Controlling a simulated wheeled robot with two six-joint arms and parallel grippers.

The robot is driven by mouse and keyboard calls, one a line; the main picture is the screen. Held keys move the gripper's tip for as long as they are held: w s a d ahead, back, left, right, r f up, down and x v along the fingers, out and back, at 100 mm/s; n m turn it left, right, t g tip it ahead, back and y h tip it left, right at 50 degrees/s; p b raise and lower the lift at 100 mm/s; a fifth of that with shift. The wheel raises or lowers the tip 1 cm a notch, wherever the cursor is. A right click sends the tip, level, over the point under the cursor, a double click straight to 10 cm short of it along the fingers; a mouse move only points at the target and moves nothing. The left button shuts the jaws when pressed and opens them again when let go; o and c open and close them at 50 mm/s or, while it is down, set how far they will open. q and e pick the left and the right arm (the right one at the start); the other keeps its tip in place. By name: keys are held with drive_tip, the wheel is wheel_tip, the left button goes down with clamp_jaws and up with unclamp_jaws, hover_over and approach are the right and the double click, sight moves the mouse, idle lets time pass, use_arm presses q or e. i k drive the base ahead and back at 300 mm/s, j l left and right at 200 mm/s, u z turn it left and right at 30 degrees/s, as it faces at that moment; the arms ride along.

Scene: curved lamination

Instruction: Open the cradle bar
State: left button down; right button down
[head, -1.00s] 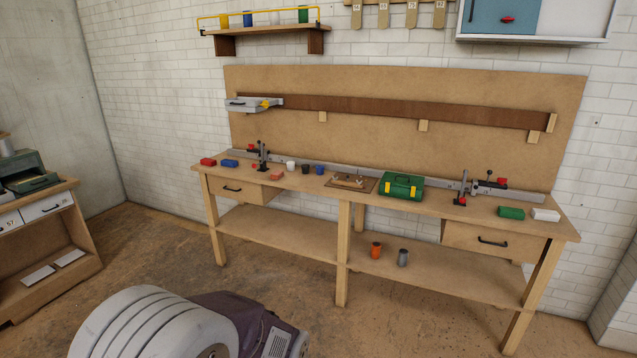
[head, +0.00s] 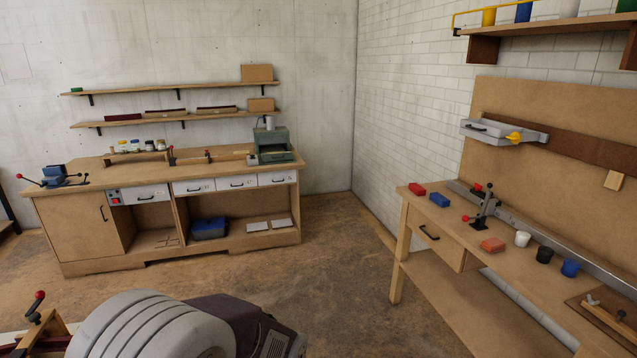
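Neither of my grippers is in view. I cannot tell for sure which part is the cradle bar. A yellow bar (head: 512,10) runs along the upper right shelf in front of several coloured cups and is cut off by the frame's top edge. A red-knobbed lever on a wooden frame (head: 37,318) shows at the lower left corner, mostly cut off. A long bar with dark upright parts and red knobs (head: 205,156) lies on the back left bench.
The back left bench (head: 78,178) has drawers and a green machine (head: 275,143). The right bench (head: 422,208) holds red and blue blocks, cups, a metal rail (head: 560,240) and a red-knobbed clamp (head: 482,208). Open brown floor (head: 340,250) lies between the benches.

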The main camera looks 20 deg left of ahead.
sight(41, 320)
drive_tip(key=i+j+u, duration=0.2)
drive_tip(key=u, duration=0.2)
drive_tip(key=i+j+u, duration=0.15)
drive_tip(key=u, duration=0.25)
drive_tip(key=i+u, duration=0.6)
drive_tip(key=u, duration=0.25)
drive_tip(key=i+l+u, duration=0.1)
drive_tip(key=i+u, duration=0.15)
drive_tip(key=u, duration=0.15)
drive_tip(key=i+j+u, duration=0.1)
drive_tip(key=i, duration=0.55)
